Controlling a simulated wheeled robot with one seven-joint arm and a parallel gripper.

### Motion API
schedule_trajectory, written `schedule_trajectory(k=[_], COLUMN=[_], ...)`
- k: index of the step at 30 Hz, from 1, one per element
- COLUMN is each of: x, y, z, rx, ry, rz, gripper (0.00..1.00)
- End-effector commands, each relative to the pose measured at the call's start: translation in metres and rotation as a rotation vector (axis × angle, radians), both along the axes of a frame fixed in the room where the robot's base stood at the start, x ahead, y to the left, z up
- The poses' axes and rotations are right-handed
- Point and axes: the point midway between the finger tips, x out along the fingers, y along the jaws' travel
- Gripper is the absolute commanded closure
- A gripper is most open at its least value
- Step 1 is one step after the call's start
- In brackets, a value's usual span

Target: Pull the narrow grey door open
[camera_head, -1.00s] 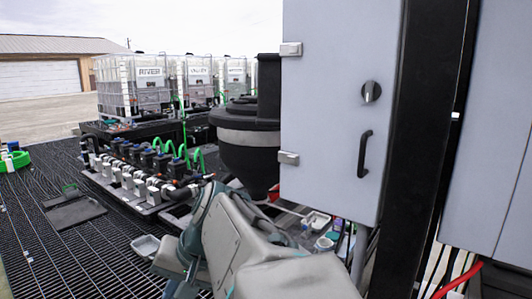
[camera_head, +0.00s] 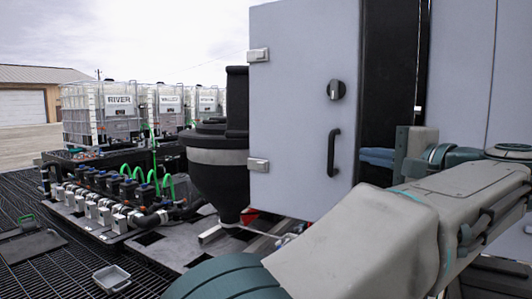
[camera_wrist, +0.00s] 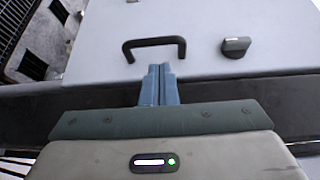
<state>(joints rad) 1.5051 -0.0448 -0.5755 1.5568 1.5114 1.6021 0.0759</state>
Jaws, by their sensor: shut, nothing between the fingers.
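The narrow grey door (camera_head: 292,110) is flat against its cabinet, with two hinges on its left edge. It carries a black bar handle (camera_head: 333,152) and a round dark knob (camera_head: 336,90) above it. My gripper (camera_head: 362,157) is at the right of the door, in front of the black post, with its blue fingers pointing left toward the handle. In the wrist view, the shut, empty fingers (camera_wrist: 160,72) point at the door (camera_wrist: 205,55), just short of the handle (camera_wrist: 153,42). The knob (camera_wrist: 236,46) is to the right there. The fingers appear apart from the handle.
A black post (camera_head: 388,80) stands right of the door, with another grey panel (camera_head: 470,70) beyond it. A black hopper (camera_head: 218,165) is left of the door. Valves (camera_head: 100,205), white tanks (camera_head: 105,115) and a small tray (camera_head: 112,278) are further left. Open grating lies at lower left.

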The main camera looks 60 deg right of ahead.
Motion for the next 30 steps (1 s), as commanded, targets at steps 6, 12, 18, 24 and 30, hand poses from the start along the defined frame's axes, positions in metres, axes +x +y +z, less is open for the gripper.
schedule_trajectory(k=[6, 12, 18, 24, 30], x=[-0.016, 0.012, 0.044, 0.063, 0.067], y=[-0.004, -0.019, -0.036, -0.047, -0.05], z=[0.009, 0.01, 0.009, 0.008, 0.007], rx=[-0.027, -0.025, -0.024, -0.025, -0.025], ry=[-0.025, -0.023, -0.024, -0.023, -0.023], rz=[-0.034, -0.032, -0.032, -0.033, -0.034], gripper=[1.0, 1.0, 1.0, 1.0, 1.0])
